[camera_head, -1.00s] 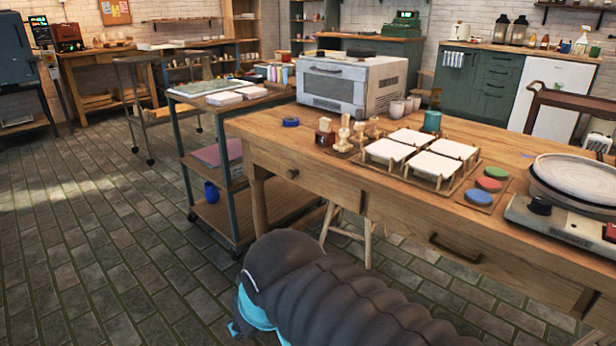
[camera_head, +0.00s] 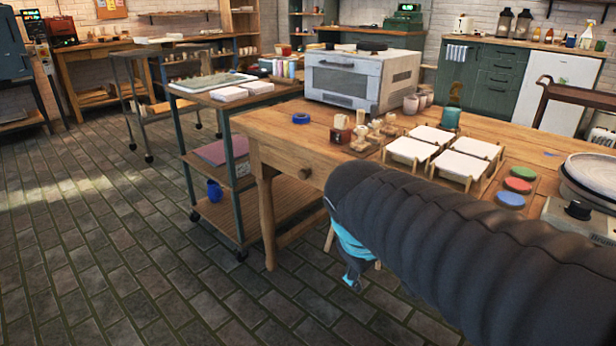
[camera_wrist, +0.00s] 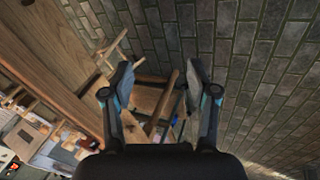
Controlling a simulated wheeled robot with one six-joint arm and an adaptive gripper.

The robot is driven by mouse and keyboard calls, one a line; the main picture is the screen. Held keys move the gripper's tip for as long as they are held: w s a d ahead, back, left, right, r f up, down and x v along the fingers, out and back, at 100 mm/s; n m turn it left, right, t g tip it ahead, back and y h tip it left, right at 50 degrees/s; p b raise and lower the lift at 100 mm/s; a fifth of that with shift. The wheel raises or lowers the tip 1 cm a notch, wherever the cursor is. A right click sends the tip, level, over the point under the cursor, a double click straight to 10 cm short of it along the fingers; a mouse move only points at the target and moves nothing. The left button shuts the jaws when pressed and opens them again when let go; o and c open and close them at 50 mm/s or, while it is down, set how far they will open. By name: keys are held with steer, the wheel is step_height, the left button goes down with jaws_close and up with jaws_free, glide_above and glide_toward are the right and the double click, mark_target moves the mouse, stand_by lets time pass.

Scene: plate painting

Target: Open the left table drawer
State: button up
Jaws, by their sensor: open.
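The wooden table (camera_head: 265,135) stands at centre right in the head view. A round knob (camera_head: 305,173) is on its front near the left corner. My dark arm covers the front to the right of this knob, so the drawer outline is hidden. My gripper (camera_wrist: 158,76) is open and empty in the wrist view, its two fingers apart. In the head view only a teal-trimmed part of its end shows, in front of the table and below the knob. In the wrist view a long wooden surface of the table (camera_wrist: 45,45) lies left of the fingers, apart from them.
A cart (camera_head: 245,212) stands left of the table. White trays (camera_head: 412,150), coloured discs (camera_head: 518,186) and an oven (camera_head: 355,80) are on the tabletop. The brick floor (camera_head: 120,260) at left is clear.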

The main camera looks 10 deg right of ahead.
steer(key=w+d+n+h+b, duration=0.1)
steer(key=w+n+h, duration=0.4)
steer(key=w, duration=0.7)
steer(key=n+t+h+b, duration=0.2)
steer(key=n+t+h, duration=0.45)
steer(key=n, duration=0.85)
glide_toward(301, 175)
steer(key=shift+t, duration=0.25)
steer(key=x, duration=1)
steer(key=shift+w+d+f, duration=0.15)
steer(key=shift+d+f, duration=0.05)
steer(key=shift+d, duration=0.15)
jaws_close()
